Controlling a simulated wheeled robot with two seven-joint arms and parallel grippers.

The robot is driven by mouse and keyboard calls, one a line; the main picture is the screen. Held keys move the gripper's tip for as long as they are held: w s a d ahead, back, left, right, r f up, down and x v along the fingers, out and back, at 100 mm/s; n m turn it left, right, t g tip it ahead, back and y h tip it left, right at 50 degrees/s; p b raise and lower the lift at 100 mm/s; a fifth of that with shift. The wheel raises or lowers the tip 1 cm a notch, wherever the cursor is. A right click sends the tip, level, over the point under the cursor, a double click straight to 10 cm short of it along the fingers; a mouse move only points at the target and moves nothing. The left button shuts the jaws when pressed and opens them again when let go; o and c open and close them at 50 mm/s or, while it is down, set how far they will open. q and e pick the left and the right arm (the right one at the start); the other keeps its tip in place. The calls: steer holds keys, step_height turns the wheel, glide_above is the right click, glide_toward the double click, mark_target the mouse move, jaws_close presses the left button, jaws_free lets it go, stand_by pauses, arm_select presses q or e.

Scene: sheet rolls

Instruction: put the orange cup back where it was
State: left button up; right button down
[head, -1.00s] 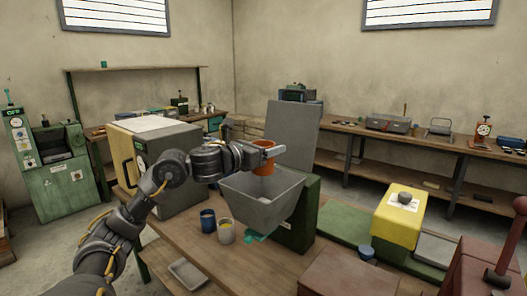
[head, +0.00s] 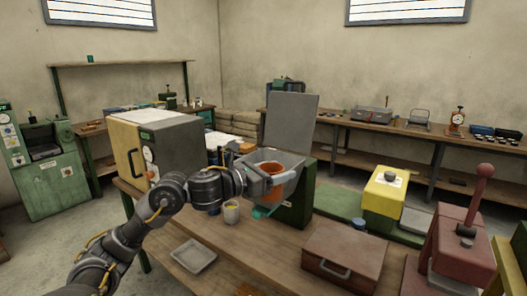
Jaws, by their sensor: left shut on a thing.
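The orange cup (head: 284,191) is held in my left gripper (head: 279,179), whose fingers lie across it. The cup's mouth faces up, and it stands out in front of the grey hopper (head: 297,160). The cup appears above the wooden table (head: 238,254), not resting on it. The fingers hide part of its side, so I cannot tell exactly how upright it is. My right gripper is not in view.
A grey tray (head: 194,256) lies at the front. A dark red box (head: 344,257) and a red press (head: 462,245) stand right. Table between tray and box is clear.

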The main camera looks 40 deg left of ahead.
arm_select(q)
steer(key=s+d+f, duration=0.4)
steer(key=f, duration=0.3)
steer(key=s+d+f+m+h, duration=0.1)
steer(key=s+d+f, duration=0.4)
steer(key=f, duration=0.2)
steer(key=s+d+f+h, duration=0.1)
steer(key=s+d+f, duration=0.3)
steer(key=f, duration=0.4)
steer(key=shift+s+d+g, duration=0.2)
steer(key=shift+s+g, duration=0.2)
